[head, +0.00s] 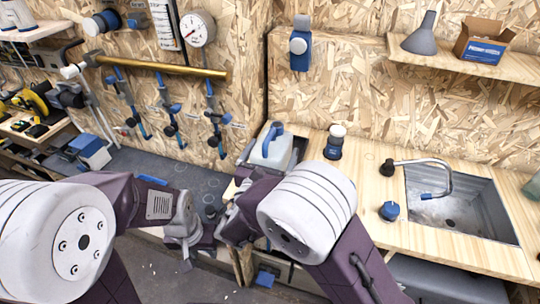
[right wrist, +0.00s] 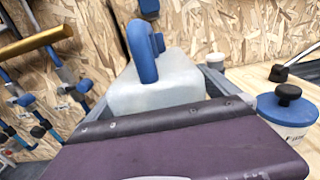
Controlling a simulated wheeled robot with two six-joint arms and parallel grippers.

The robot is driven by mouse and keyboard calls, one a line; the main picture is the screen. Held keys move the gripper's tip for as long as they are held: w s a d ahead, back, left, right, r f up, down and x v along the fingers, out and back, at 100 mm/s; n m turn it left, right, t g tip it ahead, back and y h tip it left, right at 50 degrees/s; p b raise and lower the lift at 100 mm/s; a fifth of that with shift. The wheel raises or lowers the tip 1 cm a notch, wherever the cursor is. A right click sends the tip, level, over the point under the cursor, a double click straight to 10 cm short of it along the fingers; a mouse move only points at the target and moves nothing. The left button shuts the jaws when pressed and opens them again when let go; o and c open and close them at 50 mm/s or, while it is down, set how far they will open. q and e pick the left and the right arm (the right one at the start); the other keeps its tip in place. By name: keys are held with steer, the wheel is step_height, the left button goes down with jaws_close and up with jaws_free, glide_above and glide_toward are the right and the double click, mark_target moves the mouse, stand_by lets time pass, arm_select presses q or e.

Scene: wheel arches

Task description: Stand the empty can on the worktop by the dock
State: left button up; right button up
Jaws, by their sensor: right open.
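The can is a whitish translucent jerrycan (head: 270,152) with a blue handle, upright at the left end of the wooden worktop (head: 375,215). It also shows in the right wrist view (right wrist: 160,85). Grey edges flank it, and it seems to sit in the dock (head: 300,147); its base is hidden. I cannot tell from outside whether it is empty. My right gripper (head: 232,205) is open, in front of and below the can, partly hidden by my arm. My left gripper (head: 188,245) is low, left of the right one; its jaws are unclear.
A blue-lidded white jar (head: 335,142) stands right of the can. A brass rail (head: 165,66) with hanging blue tools is on the left wall.

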steer(key=shift+s+a+r, duration=0.1)
steer(key=shift+s+a, duration=0.05)
steer(key=shift+s, duration=0.15)
steer(key=v, duration=1.1)
steer(key=shift+s+b, duration=0.15)
steer(key=shift+b, duration=0.2)
